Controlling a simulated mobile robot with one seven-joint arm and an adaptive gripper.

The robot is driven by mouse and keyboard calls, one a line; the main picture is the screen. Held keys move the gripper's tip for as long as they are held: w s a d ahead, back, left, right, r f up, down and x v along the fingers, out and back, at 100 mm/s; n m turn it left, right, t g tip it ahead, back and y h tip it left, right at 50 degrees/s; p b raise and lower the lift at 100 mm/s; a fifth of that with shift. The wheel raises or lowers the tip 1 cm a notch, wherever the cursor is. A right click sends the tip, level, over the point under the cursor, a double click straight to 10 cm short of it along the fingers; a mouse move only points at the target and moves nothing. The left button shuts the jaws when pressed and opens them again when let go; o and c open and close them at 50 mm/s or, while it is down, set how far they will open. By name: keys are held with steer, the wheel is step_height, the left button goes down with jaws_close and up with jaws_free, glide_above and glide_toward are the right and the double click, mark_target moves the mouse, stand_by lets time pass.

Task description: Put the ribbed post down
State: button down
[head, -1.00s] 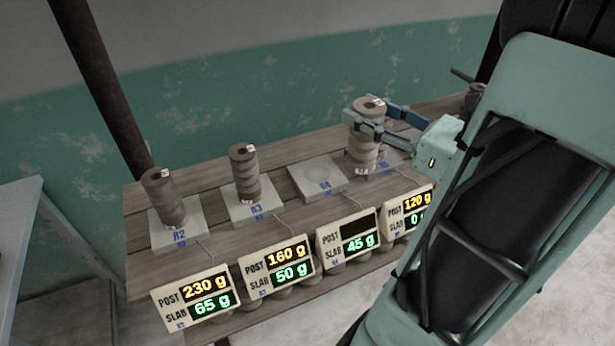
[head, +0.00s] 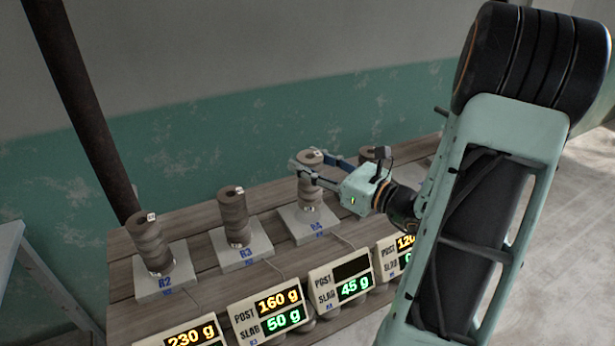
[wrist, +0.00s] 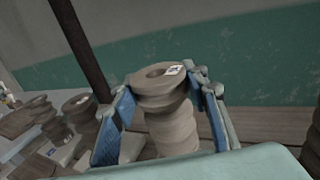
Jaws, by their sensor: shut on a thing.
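The ribbed post (head: 311,192) is a grey-brown clay column with stacked rings, a hole in its top and a small white tag. My gripper (head: 318,176) is shut on its upper part from the right. The post is upright over the pale slab marked R4 (head: 300,229), its lower end overlapping the slab in the picture. I cannot tell whether it touches. In the wrist view the post (wrist: 168,128) stands between my two blue-padded fingers; its base is hidden. The R4 display (head: 341,285) shows a blank POST line and SLAB 45 g.
Ribbed posts stand on slab R2 (head: 180,286) and slab R3 (head: 258,249) to the left. Another post (head: 368,158) is partly hidden behind my gripper to the right. Several display signs line the front of the plank bench (head: 190,225). A wall is behind.

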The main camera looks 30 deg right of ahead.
steer(key=shift+w+a+f, duration=0.15)
steer(key=shift+w+f, duration=0.1)
steer(key=shift+f, duration=0.05)
steer(key=shift+w+f+b, duration=0.15)
steer(key=shift+f+b, duration=0.15)
steer(key=shift+f, duration=1.3)
steer(key=shift+f, duration=0.2)
steer(key=c, duration=1.1)
jaws_free()
steer(key=shift+c, duration=0.2)
